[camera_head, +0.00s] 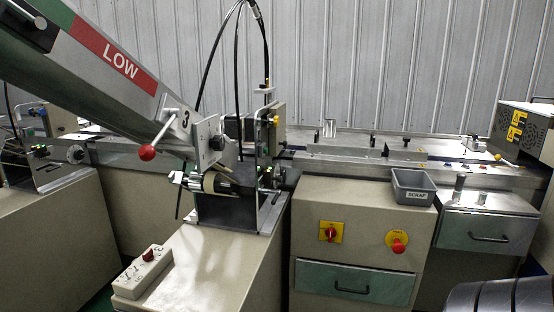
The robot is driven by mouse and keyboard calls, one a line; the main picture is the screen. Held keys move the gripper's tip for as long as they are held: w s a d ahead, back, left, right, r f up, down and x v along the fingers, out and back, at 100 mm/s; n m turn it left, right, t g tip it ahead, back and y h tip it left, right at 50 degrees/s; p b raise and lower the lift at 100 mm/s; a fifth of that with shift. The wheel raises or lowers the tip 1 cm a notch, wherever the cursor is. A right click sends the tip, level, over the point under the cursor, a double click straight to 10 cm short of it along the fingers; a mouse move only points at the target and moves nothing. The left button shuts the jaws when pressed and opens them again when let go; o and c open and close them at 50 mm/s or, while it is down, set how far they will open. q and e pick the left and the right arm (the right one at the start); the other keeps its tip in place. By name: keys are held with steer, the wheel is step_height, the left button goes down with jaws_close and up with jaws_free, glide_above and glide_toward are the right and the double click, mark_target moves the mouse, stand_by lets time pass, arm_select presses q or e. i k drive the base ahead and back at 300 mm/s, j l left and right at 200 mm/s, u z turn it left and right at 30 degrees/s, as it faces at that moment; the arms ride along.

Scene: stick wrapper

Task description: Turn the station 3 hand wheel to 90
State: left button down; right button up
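A plate marked 3 (185,119) sits at the lower end of a slanted grey chute (95,75) with a red and green band reading LOW. A lever with a red ball knob (147,152) sticks out below the plate. Beside it stands the station's metal bracket (240,205), with a pale roller (208,182) and a dark round part (270,178) on its right side. I cannot tell for sure which round part is the hand wheel, and no 90 mark is legible. Neither of my grippers is in view.
A beige cabinet carries a red rotary switch (330,232), a red knob (397,241) and a grey SCRAP bin (413,188) on top. A small switch box (143,272) stands at the lower left. A dark ribbed round object (500,297) fills the bottom right corner.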

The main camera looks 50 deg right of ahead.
mark_target(283, 172)
steer(key=z, duration=1.35)
